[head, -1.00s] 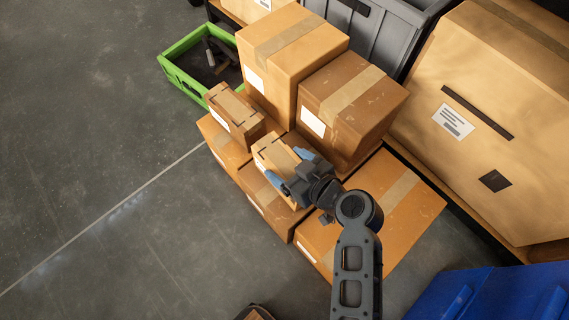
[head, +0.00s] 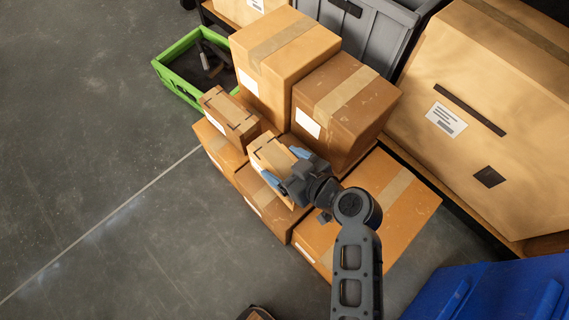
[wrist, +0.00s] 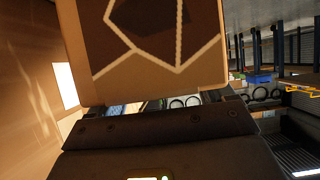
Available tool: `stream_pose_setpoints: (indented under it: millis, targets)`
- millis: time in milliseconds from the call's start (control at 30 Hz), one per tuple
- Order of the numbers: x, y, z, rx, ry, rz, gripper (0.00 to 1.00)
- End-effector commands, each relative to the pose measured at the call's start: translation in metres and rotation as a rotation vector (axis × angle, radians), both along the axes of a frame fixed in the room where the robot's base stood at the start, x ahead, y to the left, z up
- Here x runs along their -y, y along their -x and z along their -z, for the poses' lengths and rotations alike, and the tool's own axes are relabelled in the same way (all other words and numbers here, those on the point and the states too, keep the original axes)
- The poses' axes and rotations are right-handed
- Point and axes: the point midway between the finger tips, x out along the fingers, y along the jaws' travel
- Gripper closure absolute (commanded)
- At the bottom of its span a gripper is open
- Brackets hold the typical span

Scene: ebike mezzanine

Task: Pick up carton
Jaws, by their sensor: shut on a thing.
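A small carton (head: 268,153) with a tan top and a white label stands on the lower boxes of the stack in the head view. My gripper (head: 285,166) is shut on this carton, with its blue fingertips at two sides of it. In the wrist view the carton (wrist: 210,75) fills the upper middle, showing a dark brown pattern with pale lines. I cannot tell whether the carton is clear of the boxes below it.
A similar small carton (head: 231,117) stands to the left. Two larger boxes, one tall (head: 283,65) and one brown (head: 343,100), stand close behind. A green crate (head: 172,82) lies at the back left, a blue bin (head: 490,295) at the lower right. The floor at left is clear.

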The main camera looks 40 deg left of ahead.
Motion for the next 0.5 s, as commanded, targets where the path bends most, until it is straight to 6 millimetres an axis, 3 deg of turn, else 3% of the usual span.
stream_pose_setpoints:
  millis: [167,500]
  targets:
    - [-0.001,-0.001,-0.034,0.003,-0.005,0.001,1.0]
    - [-0.039,0.05,-0.07,0.002,-0.003,-0.003,1.0]
